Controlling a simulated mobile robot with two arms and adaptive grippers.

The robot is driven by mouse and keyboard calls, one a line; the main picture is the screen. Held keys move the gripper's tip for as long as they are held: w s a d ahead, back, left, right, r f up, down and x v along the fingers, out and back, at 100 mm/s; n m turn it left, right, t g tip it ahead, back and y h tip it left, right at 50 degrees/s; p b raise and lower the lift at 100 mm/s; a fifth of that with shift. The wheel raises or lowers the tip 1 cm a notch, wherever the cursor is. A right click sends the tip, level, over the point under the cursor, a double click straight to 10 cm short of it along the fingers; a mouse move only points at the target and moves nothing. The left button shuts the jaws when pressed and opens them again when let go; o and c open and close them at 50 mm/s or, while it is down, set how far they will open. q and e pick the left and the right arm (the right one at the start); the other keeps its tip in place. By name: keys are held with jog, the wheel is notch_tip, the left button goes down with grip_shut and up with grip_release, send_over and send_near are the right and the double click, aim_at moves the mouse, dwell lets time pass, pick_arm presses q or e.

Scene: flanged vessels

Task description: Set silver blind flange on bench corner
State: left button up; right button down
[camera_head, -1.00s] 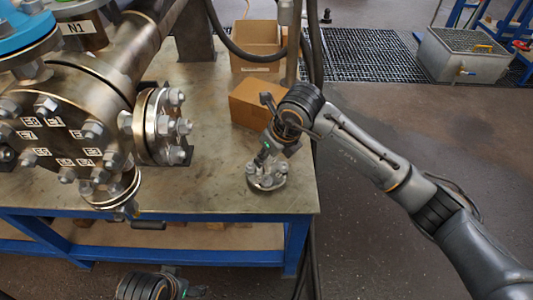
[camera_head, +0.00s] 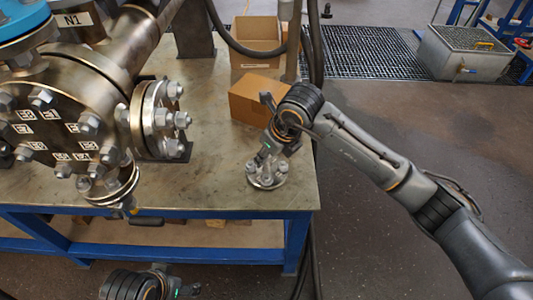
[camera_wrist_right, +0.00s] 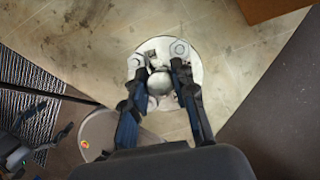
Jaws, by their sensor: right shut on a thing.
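The silver blind flange (camera_head: 268,183) is a round metal disc with several bolts or nuts on it. It sits flat, at or very near the bench top, close to the front right corner of the bench (camera_head: 225,190). My right gripper (camera_head: 264,164) points down and is shut on the flange's middle part. In the right wrist view, the fingers (camera_wrist_right: 159,80) stand either side of a round silver knob, with the flange disc (camera_wrist_right: 158,46) beneath.
A large flanged vessel (camera_head: 60,120) with a bolted side flange (camera_head: 160,118) fills the left of the bench. A closed cardboard box (camera_head: 258,98) and an open box (camera_head: 255,38) stand behind my right gripper. Bare bench lies between vessel and flange.

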jog(key=shift+f+b, duration=0.25)
jog(key=shift+b, duration=0.1)
jog(key=c, duration=1)
grip_release()
jog(key=shift+o, duration=0.9)
jog(key=shift+s+f, duration=0.1)
jog(key=shift+f, duration=0.1)
jog(key=o, duration=0.3)
jog(key=shift+r, duration=0.1)
